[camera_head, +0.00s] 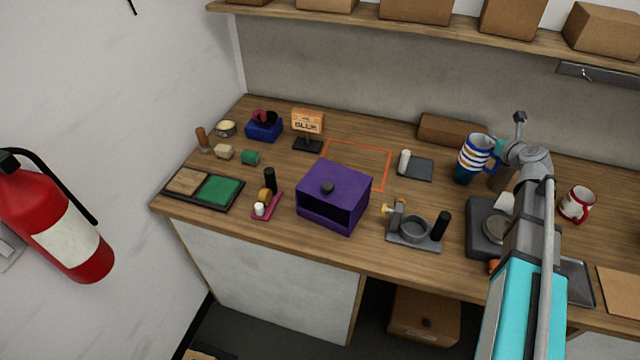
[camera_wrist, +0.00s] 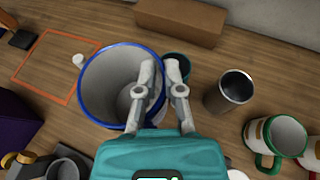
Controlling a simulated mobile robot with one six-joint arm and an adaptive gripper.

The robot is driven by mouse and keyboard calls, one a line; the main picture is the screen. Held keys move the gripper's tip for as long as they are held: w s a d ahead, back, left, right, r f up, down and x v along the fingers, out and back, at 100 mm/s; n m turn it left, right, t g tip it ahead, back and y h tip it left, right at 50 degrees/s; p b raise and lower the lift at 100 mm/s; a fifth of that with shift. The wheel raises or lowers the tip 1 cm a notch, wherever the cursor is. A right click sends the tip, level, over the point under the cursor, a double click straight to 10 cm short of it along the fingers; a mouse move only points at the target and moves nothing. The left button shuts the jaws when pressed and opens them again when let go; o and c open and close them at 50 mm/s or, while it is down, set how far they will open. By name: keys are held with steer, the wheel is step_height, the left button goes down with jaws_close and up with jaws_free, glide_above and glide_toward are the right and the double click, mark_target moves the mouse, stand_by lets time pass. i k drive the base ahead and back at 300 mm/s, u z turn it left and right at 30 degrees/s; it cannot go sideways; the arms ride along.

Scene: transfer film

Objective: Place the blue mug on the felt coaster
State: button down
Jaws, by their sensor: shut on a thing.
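A white mug with blue stripes, a yellowish band and a blue rim (camera_head: 477,150) is at the right of the back half of the bench. It also shows in the wrist view (camera_wrist: 92,92), open end up and large, seemingly raised above the bench. My gripper (camera_wrist: 163,68) is shut on its right side, one finger over the rim and one outside; the exact grip on wall or handle is hard to tell. A flat green felt-like square (camera_head: 217,190) lies in a dark tray at the far left, beside a brown square (camera_head: 188,181). Which square is the coaster is not certain.
A teal cup (camera_wrist: 178,66) and a metal tumbler (camera_wrist: 236,88) stand close by my gripper. A dark grey pad (camera_head: 418,170) with a white cylinder (camera_head: 404,160), a purple box (camera_head: 336,190) and an orange outlined area (camera_head: 374,182) lie between mug and tray.

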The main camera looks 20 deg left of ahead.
mark_target(223, 190)
steer(key=k, duration=0.95)
steer(key=u, duration=1.35)
steer(key=i, duration=1.05)
steer(key=u, duration=0.1)
